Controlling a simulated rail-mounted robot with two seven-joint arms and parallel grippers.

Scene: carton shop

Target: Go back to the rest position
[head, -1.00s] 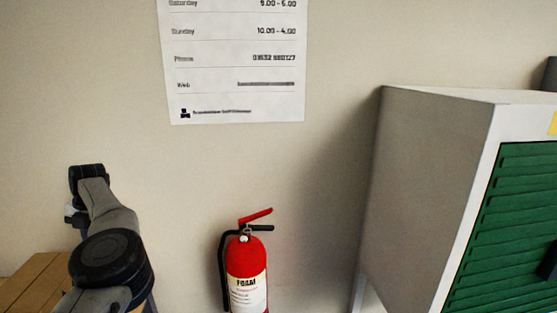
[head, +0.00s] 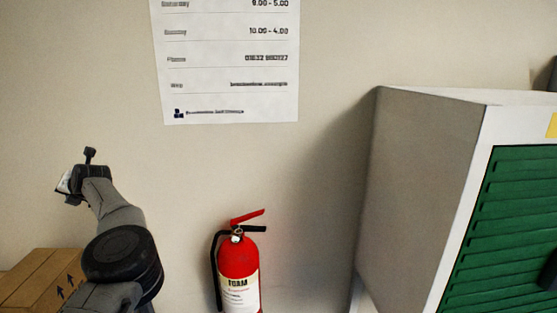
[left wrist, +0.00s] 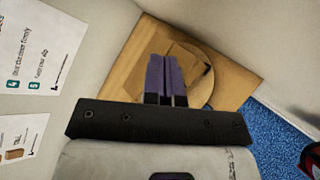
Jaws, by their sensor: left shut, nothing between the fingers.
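My left arm comes in at the lower left of the head view, raised in front of the wall, with its wrist end (head: 85,180) pointing up and left. In the left wrist view my left gripper (left wrist: 165,62) has its two purple fingers side by side, shut and holding nothing. A brown carton (left wrist: 228,62) with a round shape on it lies beyond the fingers. My right gripper is in neither view.
A carton (head: 40,280) with printed arrows stands at the lower left. A red fire extinguisher (head: 238,265) stands by the wall. A grey cabinet (head: 415,190) with a green slatted front fills the right. A notice (head: 225,60) hangs above. Blue floor (left wrist: 275,130) shows in the wrist view.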

